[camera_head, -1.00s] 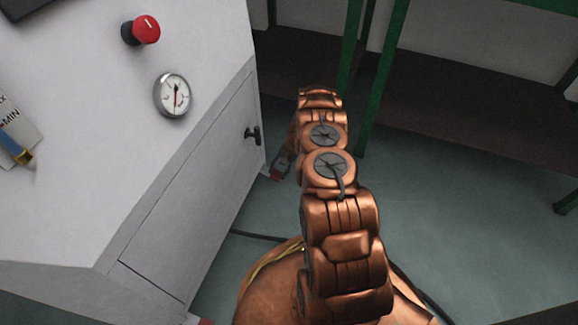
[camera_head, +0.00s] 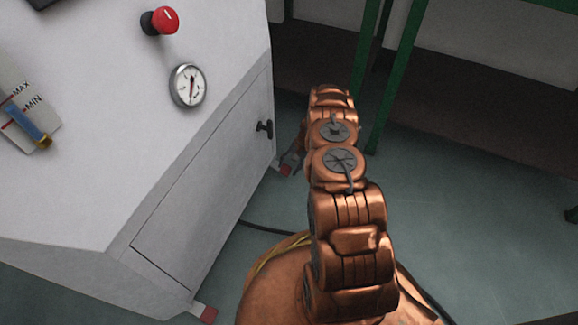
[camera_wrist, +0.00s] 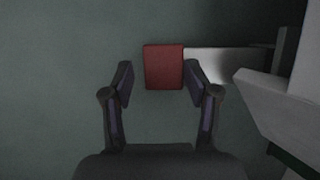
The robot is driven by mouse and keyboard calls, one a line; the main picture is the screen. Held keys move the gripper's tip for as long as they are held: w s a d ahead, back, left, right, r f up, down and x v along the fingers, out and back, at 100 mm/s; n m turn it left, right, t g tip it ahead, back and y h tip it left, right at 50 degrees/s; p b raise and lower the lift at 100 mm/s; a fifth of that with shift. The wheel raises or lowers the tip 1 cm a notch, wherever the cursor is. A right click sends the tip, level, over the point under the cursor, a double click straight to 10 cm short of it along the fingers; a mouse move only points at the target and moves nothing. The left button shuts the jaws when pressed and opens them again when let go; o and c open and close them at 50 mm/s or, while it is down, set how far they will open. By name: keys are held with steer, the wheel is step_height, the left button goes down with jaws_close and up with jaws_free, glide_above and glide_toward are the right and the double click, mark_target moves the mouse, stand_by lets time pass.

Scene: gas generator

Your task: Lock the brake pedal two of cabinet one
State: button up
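The white cabinet (camera_head: 120,130) fills the left of the head view. A red brake pedal (camera_head: 285,170) sits low at its far corner, partly hidden by my gripper. Another red pedal (camera_head: 208,315) is at its near bottom corner. I cannot tell by marking which is pedal two. In the wrist view, a red pedal pad (camera_wrist: 164,67) on a white lever (camera_wrist: 225,63) lies ahead of my gripper (camera_wrist: 158,82). My gripper is open and empty. The pad shows between and just beyond the fingertips, nearer the right finger; contact cannot be told. It also shows in the head view (camera_head: 291,160).
The cabinet has a red knob (camera_head: 163,20), a gauge (camera_head: 188,86), a level indicator (camera_head: 35,125) and a door with a black handle (camera_head: 265,126). Green posts (camera_head: 398,75) of a rack stand behind my arm. A cable lies on the floor; floor to the right is clear.

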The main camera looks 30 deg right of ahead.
steer(key=v, duration=1.2)
stand_by(0.3)
